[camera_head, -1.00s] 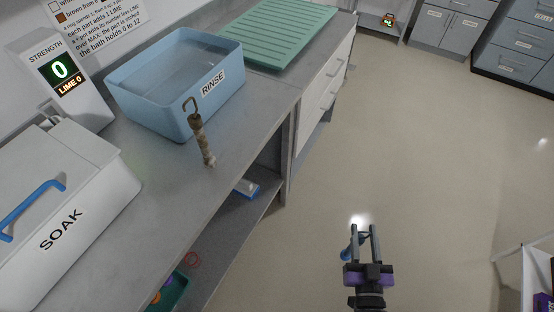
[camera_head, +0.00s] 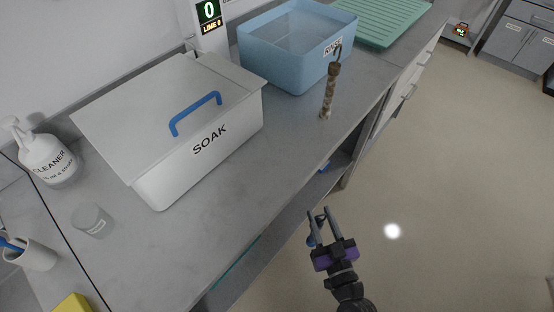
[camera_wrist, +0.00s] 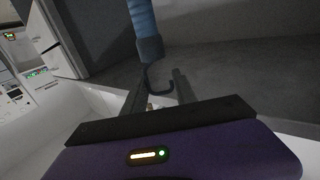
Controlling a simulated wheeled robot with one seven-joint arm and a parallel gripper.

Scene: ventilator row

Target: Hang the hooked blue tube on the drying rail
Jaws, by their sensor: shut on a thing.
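My gripper (camera_head: 321,228) is over the floor in front of the counter, shut on the hooked blue tube. In the wrist view the blue tube (camera_wrist: 142,18) ends in a dark collar and a dark hook (camera_wrist: 156,80) close to my gripper's fingers (camera_wrist: 158,95). The tube's far end is out of that view. I cannot make out a drying rail in either view.
A brown, crusted hooked tube (camera_head: 329,92) is on the counter (camera_head: 265,165) by the blue RINSE tub (camera_head: 290,62). The lidded white SOAK box (camera_head: 190,165), a cleaner bottle (camera_head: 48,158) and a cup (camera_head: 92,220) stand left. A green ribbed mat (camera_head: 385,18) lies behind. Floor on the right is clear.

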